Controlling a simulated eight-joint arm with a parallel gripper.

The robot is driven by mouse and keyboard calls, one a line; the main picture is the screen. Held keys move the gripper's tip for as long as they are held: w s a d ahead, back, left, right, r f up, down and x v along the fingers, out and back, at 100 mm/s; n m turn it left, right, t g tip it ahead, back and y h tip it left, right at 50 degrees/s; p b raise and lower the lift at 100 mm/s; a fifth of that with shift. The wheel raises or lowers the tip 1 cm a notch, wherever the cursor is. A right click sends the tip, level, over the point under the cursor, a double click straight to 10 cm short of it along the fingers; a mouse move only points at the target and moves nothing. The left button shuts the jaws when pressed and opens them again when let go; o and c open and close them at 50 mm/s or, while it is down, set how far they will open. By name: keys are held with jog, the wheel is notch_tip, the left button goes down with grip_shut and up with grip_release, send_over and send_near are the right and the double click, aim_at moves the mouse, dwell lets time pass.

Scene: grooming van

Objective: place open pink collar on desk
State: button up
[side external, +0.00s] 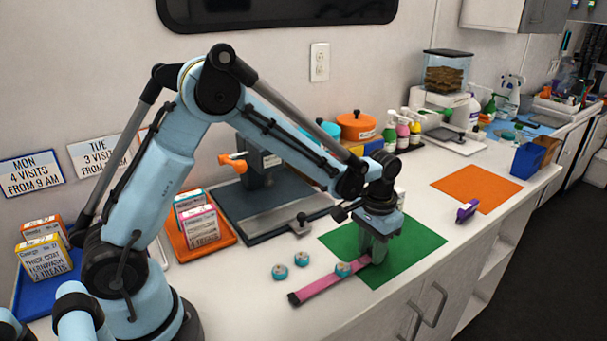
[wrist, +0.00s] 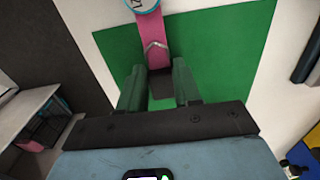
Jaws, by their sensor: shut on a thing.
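The pink collar (side external: 318,284) is a flat, straight open strap with a dark end at its left. It runs from the green mat onto the white desk (side external: 235,310). My gripper (side external: 376,252) points down over the mat, shut on the collar's right end. In the wrist view the pink strap (wrist: 153,40) runs up from between my gripper's fingers (wrist: 159,88), with a metal loop and a dark end near the fingertips. A round teal-rimmed disc (side external: 343,269) overlaps the strap; whether it is attached I cannot tell.
The green mat (side external: 415,240) lies under my gripper. Two similar round discs (side external: 279,272) (side external: 301,258) lie left of it, behind the strap. A dark press-like stand (side external: 265,200) is behind. An orange mat (side external: 478,188) and a purple item (side external: 467,211) are to the right.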

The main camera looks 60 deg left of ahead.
jog(key=shift+f, duration=0.3)
jog(key=o, duration=1)
jog(key=shift+o, duration=0.2)
jog(key=shift+r, duration=0.1)
notch_tip(320, 180, up, 12)
jog(key=s+a+t, duration=0.2)
jog(key=s+t, duration=0.1)
jog(key=s, duration=0.4)
jog(key=s+a+r+t, duration=0.1)
jog(key=s+a+t, duration=0.1)
jog(key=s+t, duration=0.2)
jog(key=shift+s+r, duration=0.25)
jog(key=shift+s, duration=1.65)
